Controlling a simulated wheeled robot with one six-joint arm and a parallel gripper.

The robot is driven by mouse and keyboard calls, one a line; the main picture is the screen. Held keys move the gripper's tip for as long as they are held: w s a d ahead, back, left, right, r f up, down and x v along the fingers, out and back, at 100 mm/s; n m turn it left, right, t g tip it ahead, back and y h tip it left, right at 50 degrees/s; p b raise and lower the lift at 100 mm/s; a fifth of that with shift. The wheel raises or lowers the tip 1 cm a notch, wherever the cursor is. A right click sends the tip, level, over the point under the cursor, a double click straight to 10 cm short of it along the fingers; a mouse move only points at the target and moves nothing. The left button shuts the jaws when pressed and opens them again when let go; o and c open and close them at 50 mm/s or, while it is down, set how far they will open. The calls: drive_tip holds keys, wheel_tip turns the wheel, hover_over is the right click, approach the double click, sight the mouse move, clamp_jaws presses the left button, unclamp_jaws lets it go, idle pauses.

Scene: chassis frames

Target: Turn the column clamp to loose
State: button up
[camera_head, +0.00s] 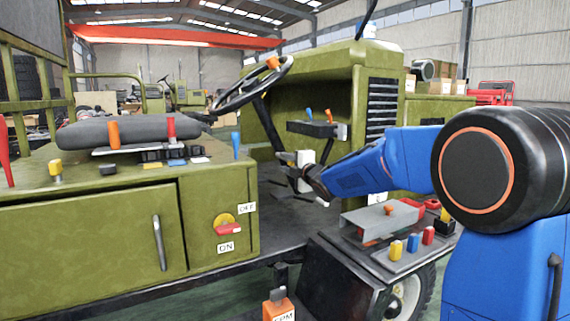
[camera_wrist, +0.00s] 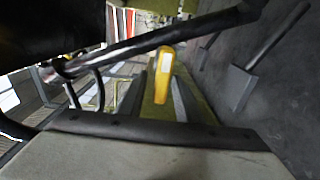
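The dark steering column (camera_head: 266,122) rises from the green machine's floor to the black steering wheel (camera_head: 232,90). My gripper (camera_head: 298,172) is just right of the column's lower part. A small pale block (camera_head: 305,157) shows right at it; I cannot tell whether it is part of the clamp or of my gripper. In the wrist view a yellow handle (camera_wrist: 163,82) with a white patch stands in the middle, near a slanting dark bar (camera_wrist: 150,42). I cannot tell for sure that this handle is the column clamp. No finger gap is clear, and the clamp's setting is not readable.
A panel with blue and orange levers (camera_head: 318,129) stands behind my gripper. A grey console (camera_head: 385,235) with coloured knobs lies below my arm. The green cabinet (camera_head: 95,235) with the seat (camera_head: 128,131) is at the left. The dark floor between is mostly free.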

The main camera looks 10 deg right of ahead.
drive_tip(key=v, duration=1.6)
drive_tip(key=shift+s, duration=0.25)
